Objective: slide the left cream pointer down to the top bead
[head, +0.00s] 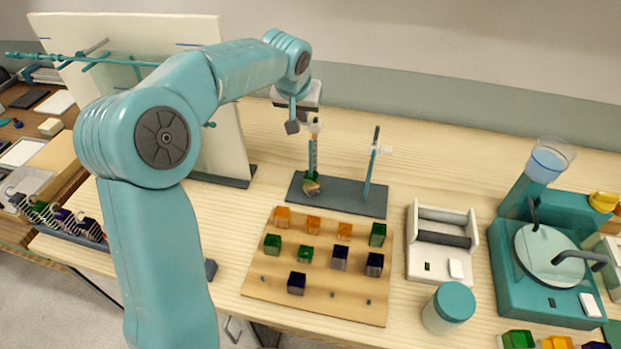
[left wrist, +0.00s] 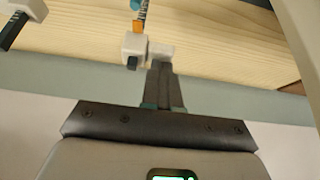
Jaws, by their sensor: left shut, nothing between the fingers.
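A dark stand base (head: 345,198) holds two upright rods. The left cream pointer (head: 315,126) sits near the top of the left rod (head: 312,155). Glass beads (head: 312,184) show at the foot of that rod; their order is too small to tell. My left gripper (head: 292,126) is shut and empty, just left of the left pointer. In the left wrist view the gripper's fingertips (left wrist: 163,68) overlap the near side of the pointer (left wrist: 134,46); whether they touch it I cannot tell. The right pointer (head: 386,150) is on the right rod (head: 374,165). My right gripper is out of view.
In front of the stand lies a wooden board (head: 320,295) with several coloured glass cubes. Right of it stand a white cradle (head: 413,262), a teal-lidded jar (head: 448,308) and a teal machine (head: 510,285). A cream upright panel (head: 228,135) stands behind my left arm.

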